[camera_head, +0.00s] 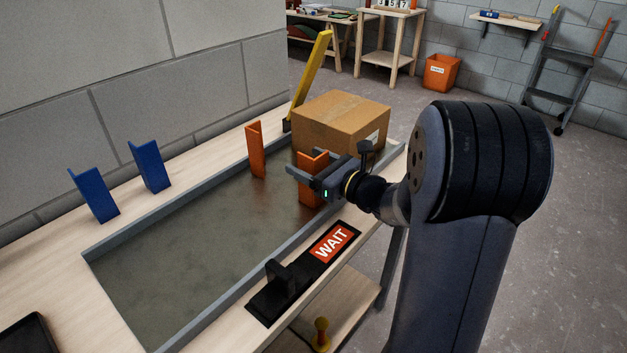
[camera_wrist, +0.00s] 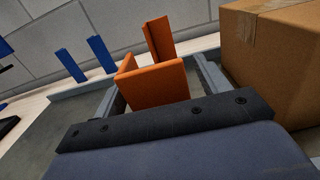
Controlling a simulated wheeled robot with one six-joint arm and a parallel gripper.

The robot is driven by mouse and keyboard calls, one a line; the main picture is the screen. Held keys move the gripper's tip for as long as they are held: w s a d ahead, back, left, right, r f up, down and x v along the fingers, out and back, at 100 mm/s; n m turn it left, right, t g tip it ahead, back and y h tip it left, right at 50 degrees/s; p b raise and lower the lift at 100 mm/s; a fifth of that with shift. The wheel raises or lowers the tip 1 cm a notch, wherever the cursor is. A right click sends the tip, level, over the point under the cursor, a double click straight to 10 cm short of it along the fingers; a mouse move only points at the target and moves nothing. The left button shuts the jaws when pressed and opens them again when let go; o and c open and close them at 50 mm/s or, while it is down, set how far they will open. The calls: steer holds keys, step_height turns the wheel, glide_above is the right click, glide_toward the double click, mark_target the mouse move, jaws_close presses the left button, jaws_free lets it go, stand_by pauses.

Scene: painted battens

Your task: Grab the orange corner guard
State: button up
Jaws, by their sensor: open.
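One orange corner guard (camera_head: 310,192) stands upright near the right end of the grey-framed tray (camera_head: 180,260). My gripper (camera_head: 308,167) is open at its upper part and partly hides it. In the wrist view this guard (camera_wrist: 157,84) shows between my two fingers (camera_wrist: 160,92), with visible gaps beside it; I cannot tell whether either finger touches it. A second orange corner guard (camera_head: 256,150) stands farther back by the tray's far edge, and in the wrist view it (camera_wrist: 159,38) shows behind the first.
A cardboard box (camera_head: 340,122) stands close behind my gripper. Two blue corner guards (camera_head: 93,194) (camera_head: 149,167) stand to the left along the far edge. A yellow batten (camera_head: 310,80) leans at the back. A black bracket with a WAIT sign (camera_head: 331,243) lies along the near edge.

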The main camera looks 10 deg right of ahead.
steer(key=shift+c, duration=0.5)
steer(key=c, duration=1)
